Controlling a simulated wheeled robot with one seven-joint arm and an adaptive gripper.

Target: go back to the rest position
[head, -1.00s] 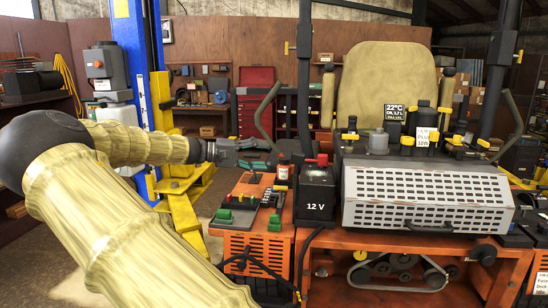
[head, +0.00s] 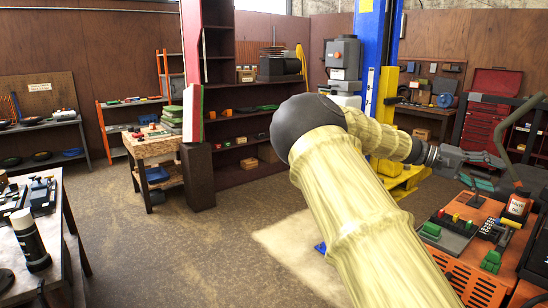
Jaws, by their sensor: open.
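My gripper (head: 492,172) is dark grey with greenish parts near its tips. It is at the right of the head view, at the end of my pale yellow, ribbed arm. Its jaws are open, and I see nothing held between them. The far right of the mower is out of view.
A blue lift post (head: 376,40) with a yellow base stands behind my arm. A workbench (head: 62,262) with a spray can (head: 30,240) is at the left. A wooden table (head: 150,146) and dark shelves (head: 240,168) stand further back. The floor (head: 190,250) between is clear.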

